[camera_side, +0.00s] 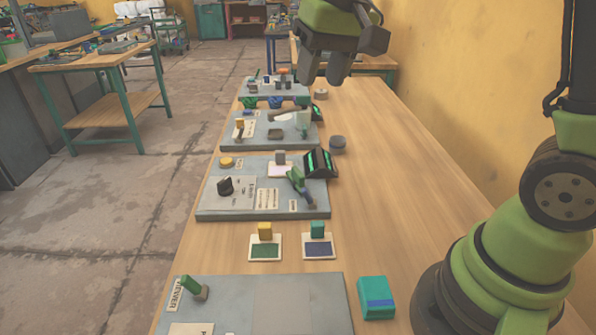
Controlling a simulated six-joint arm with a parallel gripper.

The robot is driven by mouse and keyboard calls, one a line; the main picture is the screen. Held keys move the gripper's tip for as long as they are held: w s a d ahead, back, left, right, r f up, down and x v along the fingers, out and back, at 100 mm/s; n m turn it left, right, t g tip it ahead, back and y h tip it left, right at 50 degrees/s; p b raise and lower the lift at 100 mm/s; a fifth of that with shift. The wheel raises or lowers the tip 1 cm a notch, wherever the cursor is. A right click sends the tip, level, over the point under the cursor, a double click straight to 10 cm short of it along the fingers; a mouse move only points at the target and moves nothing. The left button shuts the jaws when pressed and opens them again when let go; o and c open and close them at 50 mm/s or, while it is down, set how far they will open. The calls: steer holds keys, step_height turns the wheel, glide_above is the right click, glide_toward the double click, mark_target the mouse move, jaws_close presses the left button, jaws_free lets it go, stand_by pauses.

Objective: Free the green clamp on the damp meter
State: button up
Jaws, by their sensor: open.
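A grey panel (212,211) in the middle of the bench carries a black meter (320,163) with a green-lit face at its right edge. A green clamp-like handle (299,186) slants in front of that meter. A similar black unit (317,113) stands on the panel behind, with a pale green piece (303,130) below it. The labels are too small to tell which one is the damp meter. My gripper (324,80) hangs over the far part of the bench, apart from both handles.
The middle panel also bears a black knob (225,186) and a yellow button (227,162). Two stamps on cards (265,247) (318,245) lie nearer. A teal box (376,298) sits beside the near panel (300,305). The bench's right side (400,180) is mostly clear.

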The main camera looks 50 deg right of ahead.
steer(key=w+d+f+g, duration=0.2)
steer(key=w+f, duration=0.3)
steer(key=f, duration=0.1)
steer(key=g, duration=0.1)
glide_above(298, 171)
step_height(298, 171, down, 8)
steer(key=shift+h, duration=0.4)
step_height(298, 171, down, 10)
steer(key=shift+f, duration=0.15)
steer(key=shift+c, duration=0.5)
jaws_close()
